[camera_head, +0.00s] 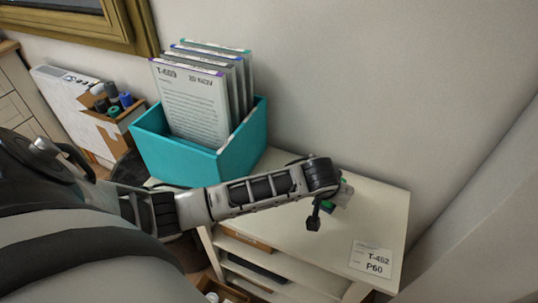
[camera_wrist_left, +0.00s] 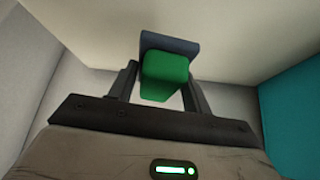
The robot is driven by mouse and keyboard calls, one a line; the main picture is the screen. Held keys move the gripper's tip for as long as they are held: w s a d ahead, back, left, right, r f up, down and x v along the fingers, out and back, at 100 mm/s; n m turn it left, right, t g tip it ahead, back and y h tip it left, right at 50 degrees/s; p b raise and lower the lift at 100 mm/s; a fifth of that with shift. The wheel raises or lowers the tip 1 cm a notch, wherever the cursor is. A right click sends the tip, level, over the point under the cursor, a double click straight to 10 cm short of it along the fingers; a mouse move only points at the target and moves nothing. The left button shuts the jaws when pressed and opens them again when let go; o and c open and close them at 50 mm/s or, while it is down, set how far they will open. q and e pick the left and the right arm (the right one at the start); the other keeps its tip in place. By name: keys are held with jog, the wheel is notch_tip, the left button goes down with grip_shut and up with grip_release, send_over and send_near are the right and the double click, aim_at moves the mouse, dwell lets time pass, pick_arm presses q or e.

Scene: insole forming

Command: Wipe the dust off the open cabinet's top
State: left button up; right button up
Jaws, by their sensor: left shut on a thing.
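The open cabinet's cream top (camera_head: 375,210) is in the head view, with a white label reading T-402 P60 (camera_head: 371,259) at its front right. My left gripper (camera_head: 335,197) is over the cabinet top, mostly hidden behind its own wrist. In the left wrist view the gripper (camera_wrist_left: 160,88) is shut on a green block with a dark blue-grey pad (camera_wrist_left: 165,72) at its far end. A bit of green also shows beside the wrist in the head view. I cannot tell whether the pad touches the top. I cannot make out dust. My right gripper is not in view.
A teal box (camera_head: 240,150) with several upright document folders (camera_head: 200,100) stands on the cabinet top's left. Shelves with things (camera_head: 255,270) are below. A wall (camera_head: 400,90) closes the back. A carton with bottles (camera_head: 110,110) is at left. The top's right part is clear.

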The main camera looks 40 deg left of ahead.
pick_arm(q)
jog(key=shift+r, duration=0.95)
